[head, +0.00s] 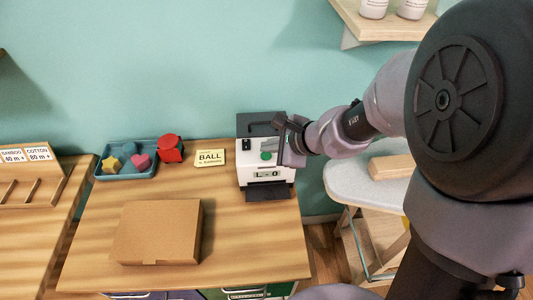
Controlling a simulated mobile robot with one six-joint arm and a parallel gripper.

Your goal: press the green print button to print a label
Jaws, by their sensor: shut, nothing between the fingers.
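A white label printer (248,178) with a dark top stands at the back right of the wooden table. Its green print button (266,156) shows on the front face, just left of my gripper. The small display (267,175) below reads "L - 0", and a dark tray or slot (268,192) juts out at the bottom with no label visible on it. My gripper (280,150) is shut and empty, at the printer's right front, close to the button. I cannot tell whether it touches the button.
A closed cardboard box (158,232) sits at the table's front middle. A blue tray (127,172) with coloured shapes, a red block (170,149) and a yellow "BALL" card (210,158) lie along the back. An ironing board (350,182) stands right; a shelf (385,27) hangs above.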

